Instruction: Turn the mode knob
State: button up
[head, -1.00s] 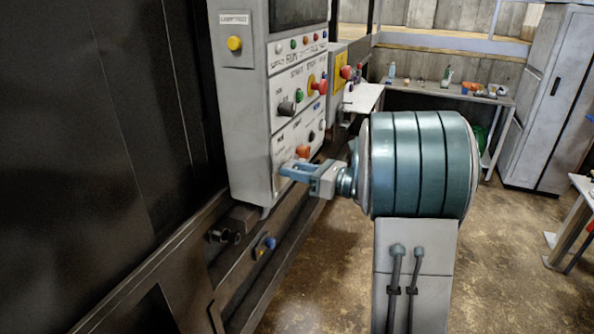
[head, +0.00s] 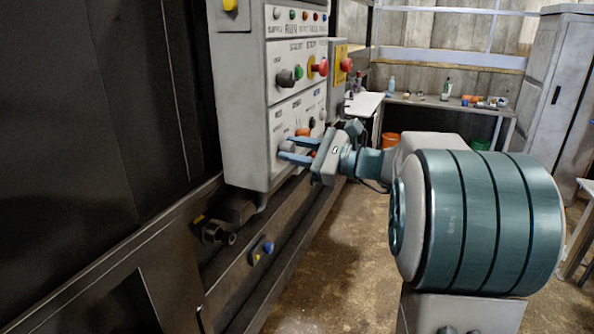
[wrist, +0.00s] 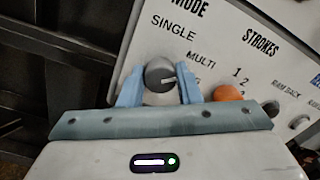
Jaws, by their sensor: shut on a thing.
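The mode knob (wrist: 158,72) is a round dark grey knob with a white pointer mark, under the word MODE. In the wrist view its mark points right, on the side of the MULTI label. My gripper (wrist: 159,90) has one blue finger on each side of the knob and is shut on it. In the head view the gripper (head: 289,151) reaches the lower part of the grey control panel (head: 240,120) from the right. The knob (head: 287,146) is partly hidden there by the fingers.
An orange knob (wrist: 227,92) sits close to the right finger, under STROKES. A dark machine rail (head: 230,270) runs below the panel. Open floor lies to the right.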

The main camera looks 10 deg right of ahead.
jog(key=shift+f+n+b, duration=0.15)
jog(key=shift+n+b, duration=2.5)
jog(key=shift+b, duration=0.65)
jog(key=shift+f+n+b, duration=0.15)
jog(key=shift+n+b, duration=2.5)
jog(key=shift+b, duration=0.6)
jog(key=shift+r, duration=0.1)
jog(key=o, duration=1)
jog(key=shift+c, duration=0.2)
jog(key=shift+s+r, duration=0.1)
jog(key=v, duration=1.3)
jog(key=shift+d, duration=0.4)
